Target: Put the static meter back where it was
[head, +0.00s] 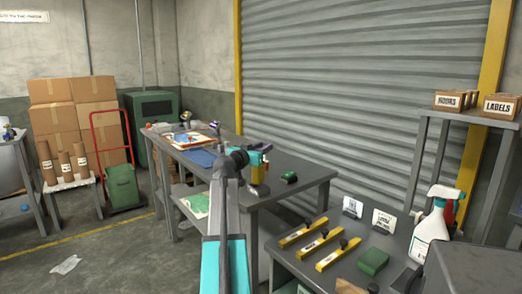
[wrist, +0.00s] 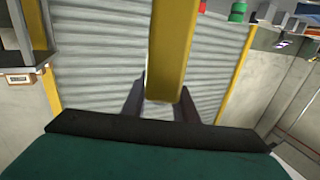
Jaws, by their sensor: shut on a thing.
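My gripper (head: 262,160) is at the end of my outstretched arm, in front of the long grey workbench (head: 300,166) in the head view. It is shut on a yellow thing (head: 258,175) that I take to be the static meter. In the wrist view this yellow body (wrist: 166,45) runs up from between the two dark fingers (wrist: 158,108). Its face and markings cannot be read. In the head view it overlaps the bench, and I cannot tell whether it touches the top.
A small dark green object (head: 289,178) lies on the bench, right of my gripper. A blue mat (head: 202,158) and a tray (head: 186,140) lie left. The nearer table holds yellow bars (head: 338,254), a green block (head: 373,262), cards and a spray bottle (head: 431,240).

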